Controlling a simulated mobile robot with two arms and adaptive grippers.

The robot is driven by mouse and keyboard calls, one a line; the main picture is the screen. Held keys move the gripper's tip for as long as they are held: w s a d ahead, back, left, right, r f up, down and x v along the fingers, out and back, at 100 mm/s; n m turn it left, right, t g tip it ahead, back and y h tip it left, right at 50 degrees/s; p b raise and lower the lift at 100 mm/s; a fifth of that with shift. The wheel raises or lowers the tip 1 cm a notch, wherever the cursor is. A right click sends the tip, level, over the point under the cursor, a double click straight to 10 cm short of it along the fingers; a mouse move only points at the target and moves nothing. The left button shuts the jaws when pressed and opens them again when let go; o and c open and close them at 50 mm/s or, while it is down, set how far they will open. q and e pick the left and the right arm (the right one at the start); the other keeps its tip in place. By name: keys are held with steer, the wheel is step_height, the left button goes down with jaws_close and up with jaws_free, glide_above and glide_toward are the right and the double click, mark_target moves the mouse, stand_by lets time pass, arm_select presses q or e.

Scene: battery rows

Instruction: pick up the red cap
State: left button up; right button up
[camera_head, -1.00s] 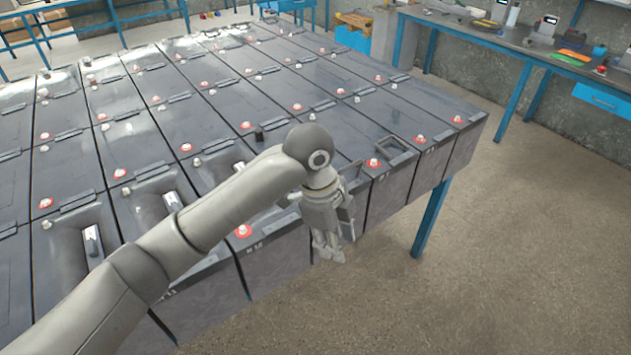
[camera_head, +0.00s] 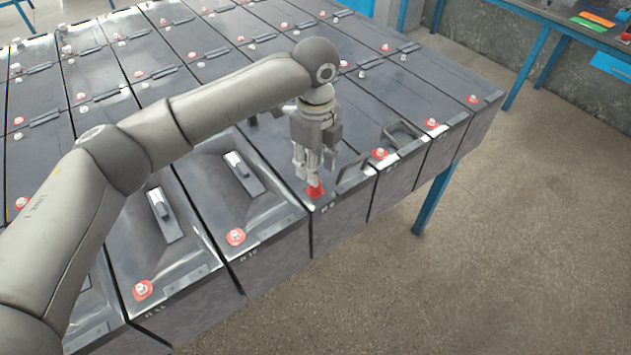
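The red cap (camera_head: 316,191) is on the near end of a dark battery in the front row, by the battery's front edge. My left gripper (camera_head: 314,176) points down right above it, with its fingertips at the cap's upper part. The fingers hide some of the cap. I cannot tell whether they touch it or how far apart they are. My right gripper is not in view.
Other batteries stand close in rows, with red-ringed terminals (camera_head: 236,237) and (camera_head: 380,154). A raised handle (camera_head: 402,133) stands to the right of the gripper. The floor (camera_head: 480,270) at right is clear. A workbench (camera_head: 560,25) stands at the back right.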

arm_select(q)
steer(key=f+p, duration=0.1)
steer(key=f, duration=0.2)
steer(key=shift+s+f+p, duration=0.2)
steer(key=shift+f+p, duration=0.15)
steer(key=shift+f, duration=0.7)
steer(key=shift+c, duration=0.5)
steer(key=c, duration=0.4)
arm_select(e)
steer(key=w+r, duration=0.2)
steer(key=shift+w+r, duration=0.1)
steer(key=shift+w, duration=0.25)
